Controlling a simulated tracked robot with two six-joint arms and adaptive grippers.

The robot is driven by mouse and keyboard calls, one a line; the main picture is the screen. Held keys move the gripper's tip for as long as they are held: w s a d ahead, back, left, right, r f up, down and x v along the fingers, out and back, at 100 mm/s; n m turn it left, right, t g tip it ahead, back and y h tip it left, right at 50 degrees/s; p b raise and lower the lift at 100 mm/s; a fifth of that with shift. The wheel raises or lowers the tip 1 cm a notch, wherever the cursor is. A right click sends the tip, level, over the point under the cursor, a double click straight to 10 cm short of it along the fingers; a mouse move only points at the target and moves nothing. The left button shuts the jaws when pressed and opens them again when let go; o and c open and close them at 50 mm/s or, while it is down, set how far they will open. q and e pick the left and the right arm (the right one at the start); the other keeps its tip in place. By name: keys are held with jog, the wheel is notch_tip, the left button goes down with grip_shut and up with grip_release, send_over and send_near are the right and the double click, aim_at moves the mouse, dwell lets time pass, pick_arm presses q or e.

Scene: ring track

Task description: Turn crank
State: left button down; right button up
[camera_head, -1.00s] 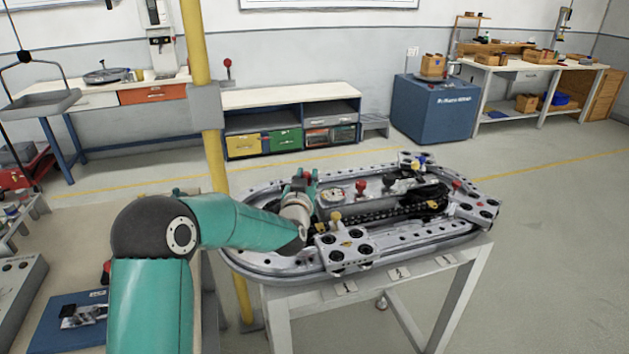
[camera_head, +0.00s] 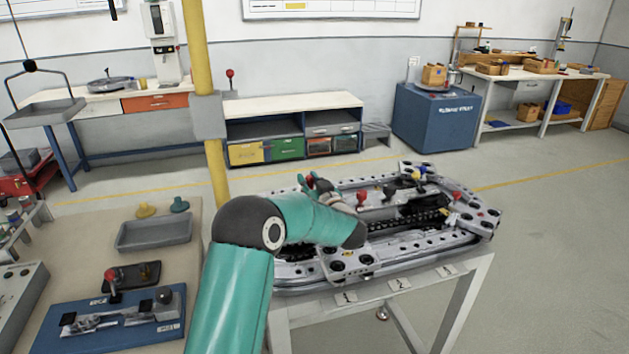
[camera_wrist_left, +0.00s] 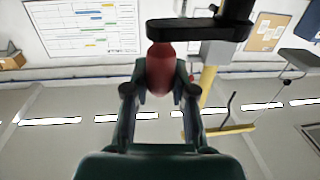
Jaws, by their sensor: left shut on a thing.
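The ring track (camera_head: 425,245) is a grey metal oval on a white-legged stand, with black chain links along its middle. My left arm reaches over its left part. My left gripper (camera_head: 314,180) shows small in the head view, partly hidden behind my own wrist. In the left wrist view the left gripper (camera_wrist_left: 158,88) is shut on the red crank handle (camera_wrist_left: 160,68), with a finger on each side. The black crank arm (camera_wrist_left: 195,31) runs from the handle to the right, towards a dark upright shaft. My right gripper is not in view.
Red knobs (camera_head: 361,198) and clamp blocks stand on the track. At the left, a bench holds a grey tray (camera_head: 155,233) and a blue fixture board (camera_head: 120,320). A yellow post (camera_head: 216,170) rises behind the track. Floor to the right is free.

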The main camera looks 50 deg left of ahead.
pick_arm(q)
jog(key=shift+a+r+g, duration=0.1)
jog(key=shift+r+g, duration=0.05)
jog(key=shift+g, duration=0.15)
jog(key=c, duration=0.9)
grip_release()
jog(key=shift+c, duration=0.2)
jog(key=shift+w, duration=0.1)
jog(key=v, duration=1.2)
jog(key=shift+c, duration=0.2)
